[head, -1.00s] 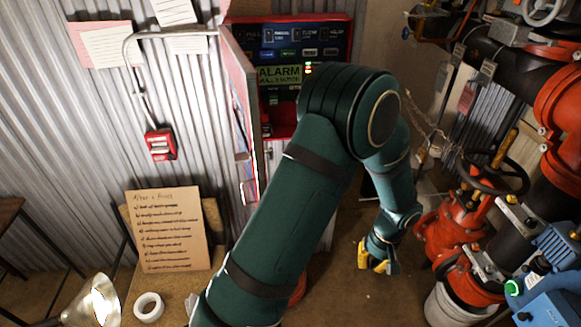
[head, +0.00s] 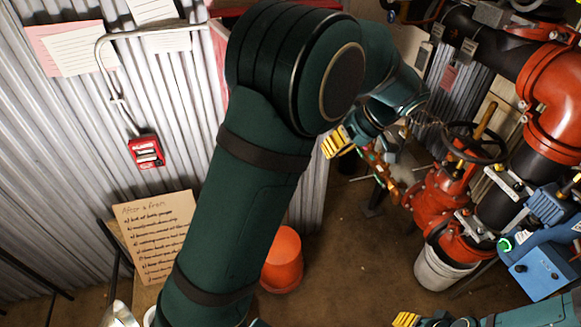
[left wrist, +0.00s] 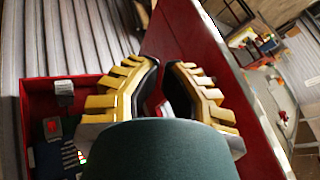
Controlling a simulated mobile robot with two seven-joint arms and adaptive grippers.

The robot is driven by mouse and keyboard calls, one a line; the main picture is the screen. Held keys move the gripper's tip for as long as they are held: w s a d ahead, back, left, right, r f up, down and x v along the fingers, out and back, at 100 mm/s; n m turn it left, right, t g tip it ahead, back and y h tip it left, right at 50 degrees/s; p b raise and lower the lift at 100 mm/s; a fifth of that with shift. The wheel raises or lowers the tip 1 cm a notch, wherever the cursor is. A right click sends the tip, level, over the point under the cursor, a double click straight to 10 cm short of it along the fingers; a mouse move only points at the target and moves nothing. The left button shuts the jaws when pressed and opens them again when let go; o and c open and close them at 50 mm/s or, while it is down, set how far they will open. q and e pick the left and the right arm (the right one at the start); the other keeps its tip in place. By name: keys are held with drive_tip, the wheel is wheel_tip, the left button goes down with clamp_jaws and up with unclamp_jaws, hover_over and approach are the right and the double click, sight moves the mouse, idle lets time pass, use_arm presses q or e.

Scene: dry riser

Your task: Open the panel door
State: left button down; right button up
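The red alarm panel (left wrist: 34,100) shows at the left of the left wrist view, with switches visible inside. Its red door (left wrist: 205,55) stands swung out, its face running diagonally down the right side. In the head view only the door's narrow edge (head: 218,60) shows; my left arm hides most of the panel. My left gripper (left wrist: 160,75) has its yellow-ribbed fingers apart, between the panel and the door; I cannot tell whether it touches the door. It also shows in the head view (head: 337,142). Part of my right gripper (head: 405,320) shows at the bottom edge.
A red call box (head: 146,151) is on the corrugated wall. A cardboard sign (head: 155,235) stands below it. An orange bucket (head: 283,260) is on the floor. Red valves and pipes (head: 440,195), a white bucket (head: 440,275) and a blue device (head: 545,265) crowd the right.

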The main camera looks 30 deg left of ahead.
use_arm(q)
drive_tip(key=s+a+f, duration=0.6)
drive_tip(key=a+f, duration=0.1)
drive_tip(key=f, duration=0.1)
use_arm(e)
drive_tip(key=shift+d+r, duration=0.1)
drive_tip(key=shift+r, duration=0.1)
use_arm(q)
drive_tip(key=shift+w, duration=0.1)
idle(0.4)
